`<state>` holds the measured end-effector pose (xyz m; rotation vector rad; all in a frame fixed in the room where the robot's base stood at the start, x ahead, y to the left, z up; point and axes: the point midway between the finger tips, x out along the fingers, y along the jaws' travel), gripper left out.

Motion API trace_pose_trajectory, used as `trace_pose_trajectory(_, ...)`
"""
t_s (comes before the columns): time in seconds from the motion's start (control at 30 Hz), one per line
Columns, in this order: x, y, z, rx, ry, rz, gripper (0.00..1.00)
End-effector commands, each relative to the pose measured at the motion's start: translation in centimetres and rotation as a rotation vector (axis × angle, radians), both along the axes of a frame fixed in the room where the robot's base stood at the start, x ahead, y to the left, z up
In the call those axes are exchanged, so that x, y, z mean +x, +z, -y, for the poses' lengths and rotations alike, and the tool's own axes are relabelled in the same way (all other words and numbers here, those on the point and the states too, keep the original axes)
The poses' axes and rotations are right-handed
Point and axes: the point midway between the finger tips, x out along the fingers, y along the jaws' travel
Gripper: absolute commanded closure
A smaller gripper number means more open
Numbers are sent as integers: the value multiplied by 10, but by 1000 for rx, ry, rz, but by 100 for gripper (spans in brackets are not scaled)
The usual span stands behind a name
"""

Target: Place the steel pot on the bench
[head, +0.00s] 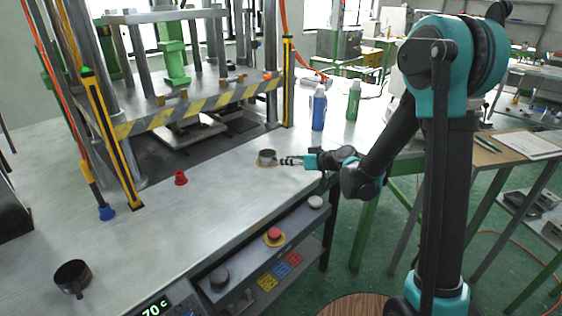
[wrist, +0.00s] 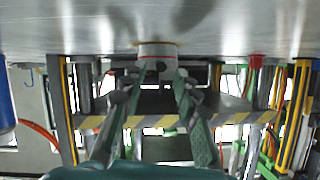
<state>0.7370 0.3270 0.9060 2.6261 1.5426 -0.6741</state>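A small steel pot (head: 266,157) stands upright on the bench (head: 225,190), near its right end, with a thin tan rim showing beneath it. My gripper (head: 287,160) is just right of the pot, low over the bench top. In the wrist view, which is upside down, the pot (wrist: 158,50) is centred just beyond my two fingertips (wrist: 160,78). The fingers are apart with nothing clearly held between them. I cannot tell whether the fingertips touch the pot. A darker pot with a short handle (head: 72,277) stands at the bench's front left.
A red cone-like piece (head: 181,178) is left of the pot. A blue bottle (head: 319,108) and a green bottle (head: 353,101) stand behind my arm. The bench front is mostly clear.

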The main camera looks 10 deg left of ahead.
Motion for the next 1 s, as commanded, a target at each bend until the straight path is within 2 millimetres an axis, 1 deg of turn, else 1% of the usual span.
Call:
trace_pose_trajectory(0.03,-5,4,10,-1,-3,0,69)
trace_pose_trajectory(0.1,-11,10,22,-1,-3,0,69)
trace_pose_trajectory(0.3,-24,22,48,-1,-2,0,69)
trace_pose_trajectory(0.43,-29,26,57,0,-1,0,69)
trace_pose_trajectory(0.67,-31,28,62,-1,1,0,69)
trace_pose_trajectory(0.77,-35,26,67,-14,-8,-15,69)
trace_pose_trajectory(0.87,-47,21,87,-59,-41,-64,69)
trace_pose_trajectory(0.97,-69,9,121,-136,-108,-150,69)
trace_pose_trajectory(1.0,-80,2,138,-173,-143,-193,69)
